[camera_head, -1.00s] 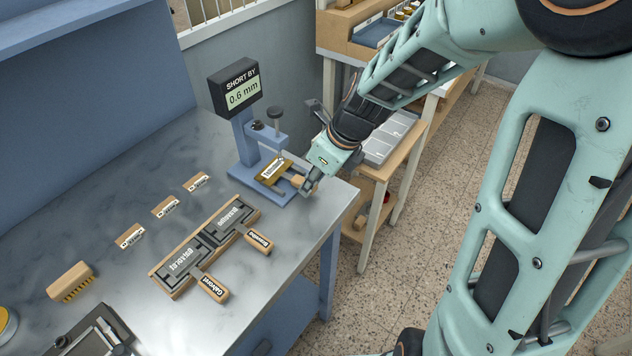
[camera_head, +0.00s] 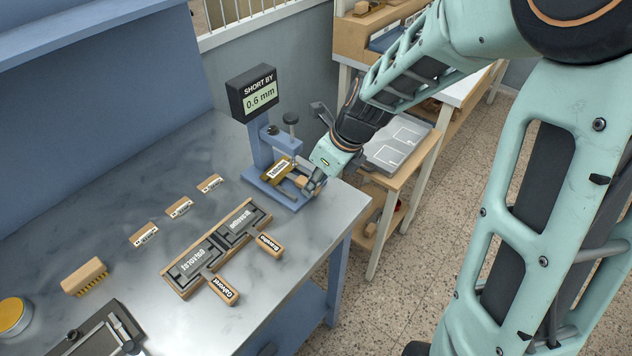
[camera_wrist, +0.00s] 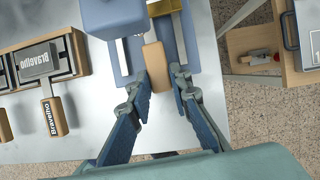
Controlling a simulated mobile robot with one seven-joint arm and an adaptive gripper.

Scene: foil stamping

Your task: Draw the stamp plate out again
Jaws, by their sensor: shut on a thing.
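The stamp plate is a small brass plate (camera_head: 279,169) with a white label and a wooden handle (camera_head: 302,181). It is at the blue press (camera_head: 262,148), below the press head and above the base. My gripper (camera_head: 311,186) is at the handle end, at the press's right side. In the wrist view my gripper (camera_wrist: 162,77) has its two fingers on either side of the wooden handle (camera_wrist: 155,62), shut on it. A sliver of brass shows there beside the handle, and the blue press head hides most of the plate. The display (camera_head: 257,92) reads "SHORT BY 0.6 mm".
A wooden rack (camera_head: 180,284) with two dark, handled plates lies left of the press. Several small labelled pieces, a brush (camera_head: 84,277) and a round tin (camera_head: 13,315) lie farther left. The table's right edge is close to my gripper. A side table with a grey tray (camera_head: 398,146) stands beyond.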

